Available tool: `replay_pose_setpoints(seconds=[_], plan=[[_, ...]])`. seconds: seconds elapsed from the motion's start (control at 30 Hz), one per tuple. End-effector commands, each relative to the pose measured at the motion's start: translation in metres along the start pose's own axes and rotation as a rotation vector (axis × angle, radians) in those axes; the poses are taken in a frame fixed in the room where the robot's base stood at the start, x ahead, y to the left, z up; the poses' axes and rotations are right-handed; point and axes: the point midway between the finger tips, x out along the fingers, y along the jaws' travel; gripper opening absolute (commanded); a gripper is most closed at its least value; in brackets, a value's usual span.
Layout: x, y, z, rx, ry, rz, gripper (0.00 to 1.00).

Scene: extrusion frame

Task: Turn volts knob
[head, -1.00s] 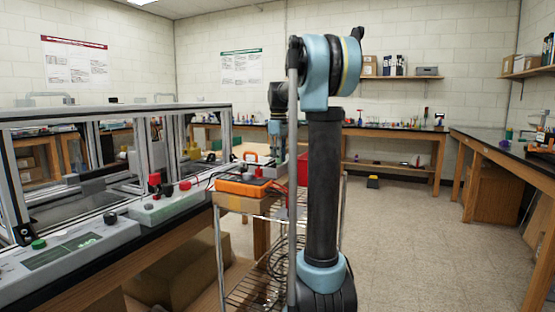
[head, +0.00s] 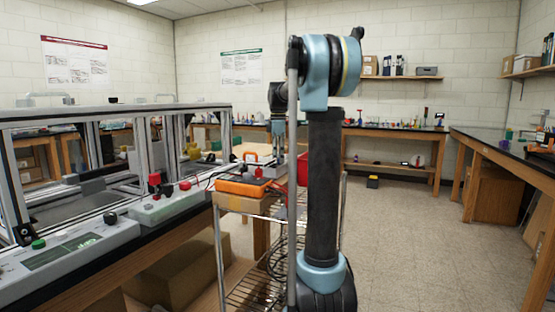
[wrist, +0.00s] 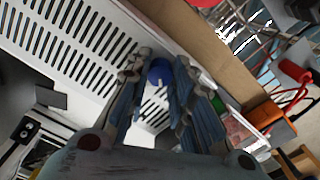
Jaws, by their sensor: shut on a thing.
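A round blue knob (wrist: 158,71) sits between my fingertips in the wrist view. My gripper (wrist: 160,80) is shut on it, with one finger on each side. The knob is beside a white slotted casing (wrist: 75,50). Any marking or label by the knob is not readable, so I cannot confirm that it is the volts knob. In the head view my gripper (head: 277,130) is small and partly hidden by my own arm, and the knob cannot be made out there.
An orange device (head: 243,187) with cables rests on a wire cart (head: 262,215). Red leads (wrist: 290,100) show at the right in the wrist view. A grey-framed apparatus (head: 118,109) stands on the left bench. The floor (head: 405,230) at right is clear.

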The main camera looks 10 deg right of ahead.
Motion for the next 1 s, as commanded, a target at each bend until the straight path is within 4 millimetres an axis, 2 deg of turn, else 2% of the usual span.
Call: replay_pose_setpoints(seconds=[0.27,0.3,0.4,0.77,0.87,1.0], plan=[[-0.001,0.003,0.000,0.000,0.001,0.007,0.00],[-0.001,0.003,0.000,0.000,0.001,0.007,0.24],[-0.001,0.003,0.000,0.001,0.001,0.005,0.43],[-0.002,0.001,0.000,0.001,0.000,0.002,0.43],[-0.009,0.001,0.000,0.001,0.000,0.002,0.43],[-0.028,0.001,0.000,0.001,0.000,0.002,0.43]])
